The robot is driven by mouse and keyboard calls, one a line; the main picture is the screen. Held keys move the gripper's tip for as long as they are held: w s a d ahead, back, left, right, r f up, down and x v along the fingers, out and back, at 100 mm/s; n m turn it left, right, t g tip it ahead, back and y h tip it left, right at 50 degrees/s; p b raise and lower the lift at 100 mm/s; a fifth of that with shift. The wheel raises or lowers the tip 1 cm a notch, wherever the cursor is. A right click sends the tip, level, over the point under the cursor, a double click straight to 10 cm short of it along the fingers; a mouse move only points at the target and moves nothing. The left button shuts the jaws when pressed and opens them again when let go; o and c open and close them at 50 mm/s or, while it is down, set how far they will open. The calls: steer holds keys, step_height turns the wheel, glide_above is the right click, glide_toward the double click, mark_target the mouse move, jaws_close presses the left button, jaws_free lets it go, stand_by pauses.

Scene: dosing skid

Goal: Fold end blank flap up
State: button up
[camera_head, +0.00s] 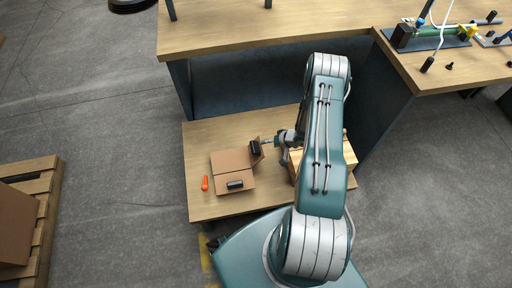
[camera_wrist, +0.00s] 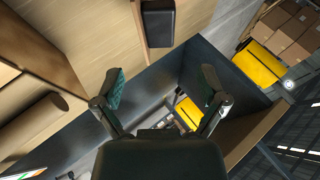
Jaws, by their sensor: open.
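The cardboard blank (camera_head: 232,160) lies on the low wooden table, with creased panels and flaps around it. A flap at its right end, nearest my gripper, carries a black block (camera_head: 255,148) and looks tilted; its exact angle is unclear. A second black block (camera_head: 235,185) is on the near flap. My gripper (camera_head: 270,143) is just right of the end flap. In the wrist view my gripper (camera_wrist: 163,88) is open, with nothing between its fingers. A black block (camera_wrist: 158,22) on a tan panel shows beyond the fingertips; I see no contact.
An orange tool (camera_head: 205,183) lies left of the blank on the low table (camera_head: 210,207). A light wooden box (camera_head: 349,153) is partly hidden behind my arm. The workbench (camera_head: 235,30) rises behind. A pallet (camera_head: 45,190) with a carton stands at left.

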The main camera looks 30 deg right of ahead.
mark_target(257, 147)
steer(key=x, duration=0.9)
steer(key=shift+f, duration=0.2)
steer(key=shift+w+a+f, duration=0.1)
steer(key=shift+a, duration=0.05)
steer(key=shift+c, duration=0.3)
steer(key=c, duration=1.2)
